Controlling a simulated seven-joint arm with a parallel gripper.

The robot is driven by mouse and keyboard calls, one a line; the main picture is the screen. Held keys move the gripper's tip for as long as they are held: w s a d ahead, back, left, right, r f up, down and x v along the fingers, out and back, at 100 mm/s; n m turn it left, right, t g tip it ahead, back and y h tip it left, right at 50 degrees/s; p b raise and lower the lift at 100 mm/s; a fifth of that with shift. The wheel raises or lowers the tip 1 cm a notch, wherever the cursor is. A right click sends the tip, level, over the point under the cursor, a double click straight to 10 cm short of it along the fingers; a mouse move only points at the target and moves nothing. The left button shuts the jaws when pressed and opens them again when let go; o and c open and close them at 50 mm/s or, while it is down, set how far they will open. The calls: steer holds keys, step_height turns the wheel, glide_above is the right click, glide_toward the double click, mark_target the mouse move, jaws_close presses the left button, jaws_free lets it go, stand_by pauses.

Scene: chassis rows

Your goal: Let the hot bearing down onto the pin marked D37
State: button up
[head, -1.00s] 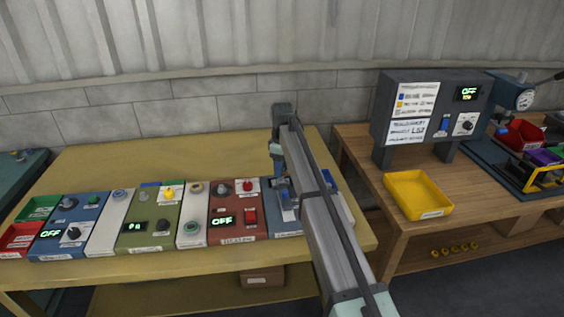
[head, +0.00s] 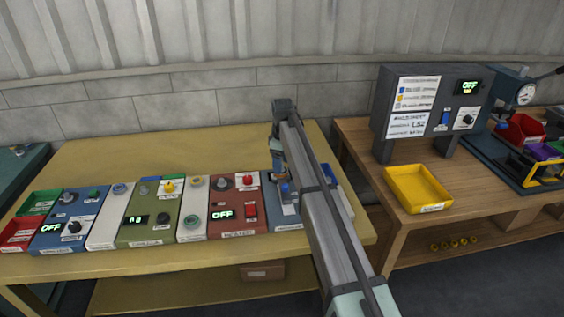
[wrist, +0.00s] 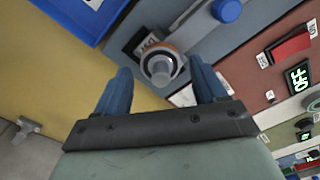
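In the wrist view my gripper (wrist: 160,66) is open, its two blue fingers apart on either side of a ring, with a gap to each. The ring, which looks like the bearing (wrist: 177,70), has a white and orange-brown edge. It surrounds a pale grey round pin (wrist: 160,66) on the blue-grey panel (wrist: 212,45). How far down the ring sits cannot be told from above. In the head view my gripper (head: 277,160) is over the rightmost blue-grey panel; my arm hides much there.
A blue tray (wrist: 62,17) and a round blue knob (wrist: 228,10) are close to the ring. A red-brown panel (head: 237,204) with a red switch and an OFF display adjoins. A yellow tray (head: 418,205) stands on the right bench. The table behind the panels is clear.

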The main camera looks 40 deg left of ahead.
steer(key=shift+o, duration=1)
steer(key=shift+r, duration=0.1)
step_height(320, 180, up, 14)
steer(key=shift+f, duration=0.2)
steer(key=shift+r, duration=0.15)
step_height(320, 180, up, 7)
stand_by(0.6)
stand_by(0.7)
